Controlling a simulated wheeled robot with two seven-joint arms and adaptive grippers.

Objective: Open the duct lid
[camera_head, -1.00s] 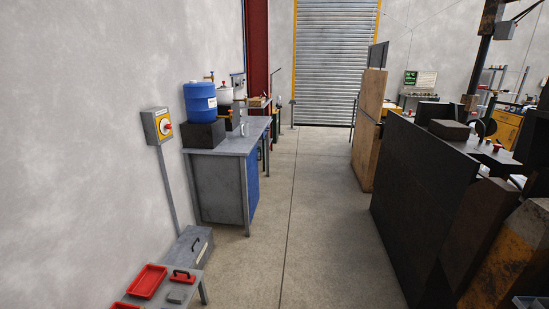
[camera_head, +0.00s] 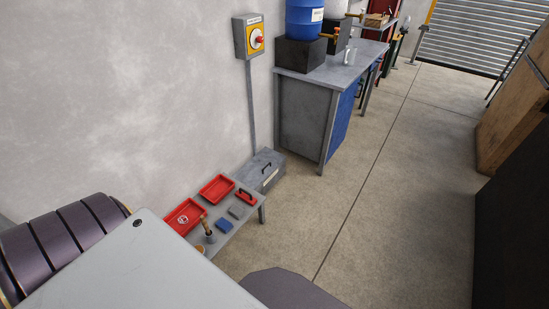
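I cannot tell for certain which thing is the duct lid. A grey metal box (camera_head: 270,179) with a dark handle on its lid and a pale label on its front stands on the floor by the wall, beyond the low bench. Its lid looks shut. A conduit (camera_head: 251,120) runs down the wall towards it from a switch box. Neither of my grippers is in view.
The low bench (camera_head: 243,222) holds red trays (camera_head: 216,188), a red block with a black handle (camera_head: 246,197), a blue pad (camera_head: 224,226) and a brush. A workbench (camera_head: 306,112) with a blue drum (camera_head: 304,18) stands beyond. Open floor (camera_head: 390,220) lies to the right.

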